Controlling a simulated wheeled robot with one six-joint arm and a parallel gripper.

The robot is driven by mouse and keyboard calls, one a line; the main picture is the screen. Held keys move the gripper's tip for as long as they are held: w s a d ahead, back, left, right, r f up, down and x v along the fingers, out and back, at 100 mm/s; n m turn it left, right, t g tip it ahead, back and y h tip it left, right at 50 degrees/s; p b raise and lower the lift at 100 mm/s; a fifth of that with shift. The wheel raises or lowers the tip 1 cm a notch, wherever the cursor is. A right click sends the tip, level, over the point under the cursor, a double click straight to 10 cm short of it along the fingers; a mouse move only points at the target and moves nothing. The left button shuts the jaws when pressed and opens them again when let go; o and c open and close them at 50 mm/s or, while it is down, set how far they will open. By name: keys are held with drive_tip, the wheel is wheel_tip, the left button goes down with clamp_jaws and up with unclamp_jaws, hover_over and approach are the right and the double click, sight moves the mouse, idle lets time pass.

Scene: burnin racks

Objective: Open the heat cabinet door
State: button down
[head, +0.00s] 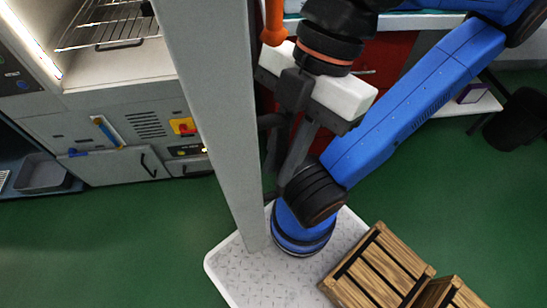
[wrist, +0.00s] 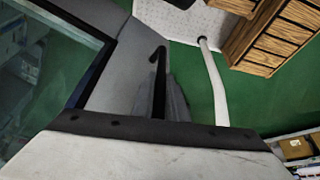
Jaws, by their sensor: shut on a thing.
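The heat cabinet (head: 95,95) is at the left of the head view, its lit interior open to view. Its grey door (head: 215,110) stands swung out from the cabinet, seen nearly edge-on. In the wrist view the door (wrist: 125,55) shows a dark-framed glass window at left. A black bar handle (wrist: 158,65) is on its outer face. My gripper (head: 284,170) is to the right of the door, with its fingers down at the handle. In the wrist view, my gripper (wrist: 168,100) is shut on the handle, and the fingers partly hide it.
A wire shelf (head: 110,25) is inside the cabinet. Wooden crates (head: 380,270) sit on my base near the door's lower end. A red cabinet (head: 390,60) stands behind my arm. A black bin (head: 520,120) is at the far right. Green floor is clear at lower left.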

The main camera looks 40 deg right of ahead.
drive_tip(key=shift+s+d+r, duration=0.1)
drive_tip(key=shift+s+d, duration=0.1)
drive_tip(key=shift+d, duration=0.55)
drive_tip(key=c, duration=1.8)
unclamp_jaws()
drive_tip(key=shift+o, duration=0.2)
